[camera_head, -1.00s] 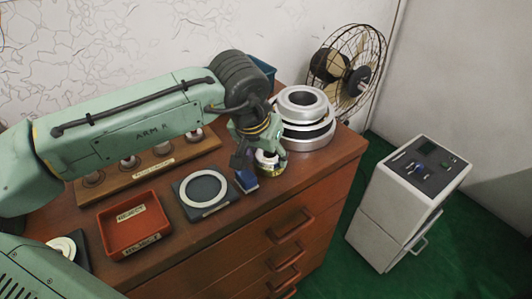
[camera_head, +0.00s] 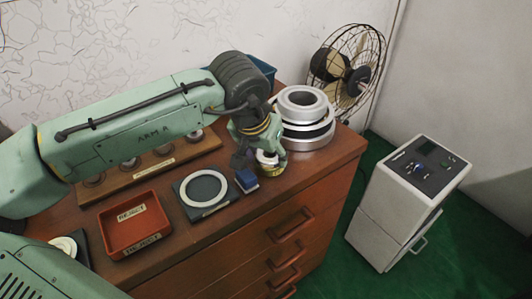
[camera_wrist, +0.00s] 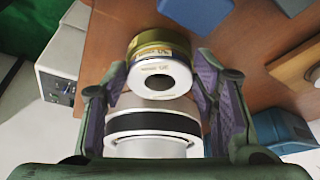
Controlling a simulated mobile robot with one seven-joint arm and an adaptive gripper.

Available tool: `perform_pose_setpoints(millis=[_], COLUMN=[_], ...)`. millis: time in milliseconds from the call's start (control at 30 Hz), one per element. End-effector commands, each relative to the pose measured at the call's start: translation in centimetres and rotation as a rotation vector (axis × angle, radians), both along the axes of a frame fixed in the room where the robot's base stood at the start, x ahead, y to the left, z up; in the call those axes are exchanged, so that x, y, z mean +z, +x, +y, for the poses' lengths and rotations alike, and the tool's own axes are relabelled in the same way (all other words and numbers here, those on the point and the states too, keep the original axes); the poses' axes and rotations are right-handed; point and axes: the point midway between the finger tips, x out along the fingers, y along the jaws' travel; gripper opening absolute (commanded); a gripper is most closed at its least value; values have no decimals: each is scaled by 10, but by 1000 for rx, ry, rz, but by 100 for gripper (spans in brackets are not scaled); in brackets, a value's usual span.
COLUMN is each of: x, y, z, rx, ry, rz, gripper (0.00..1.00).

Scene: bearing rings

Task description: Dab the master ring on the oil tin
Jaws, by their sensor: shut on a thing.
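My gripper (camera_head: 266,157) is shut on the master ring, a small pale ring (camera_wrist: 146,86) with a dark bore and a printed label. In the wrist view the ring sits between the two purple-padded fingers (camera_wrist: 161,88). The oil tin (camera_wrist: 160,44) is a round olive-gold tin with a label, directly against or just behind the ring; I cannot tell if they touch. In the head view the yellowish tin (camera_head: 271,174) stands on the dresser top under my gripper, partly hidden by the fingers and ring.
A stack of large metal rings (camera_head: 305,135) stands close behind. A small blue block (camera_head: 247,180) is left of the tin. A dark pad with a pale ring (camera_head: 204,191), a red REJECT tray (camera_head: 133,226) and a wooden rack (camera_head: 180,160) lie further left. The dresser's right edge is near.

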Motion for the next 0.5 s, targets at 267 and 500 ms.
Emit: perform_pose_setpoints(millis=[267, 500], x=[21, 40], y=[0, 0], z=[-1, -1], rx=[-1, -1], ry=[-2, -2], rz=[1, 0], gripper=[9, 9])
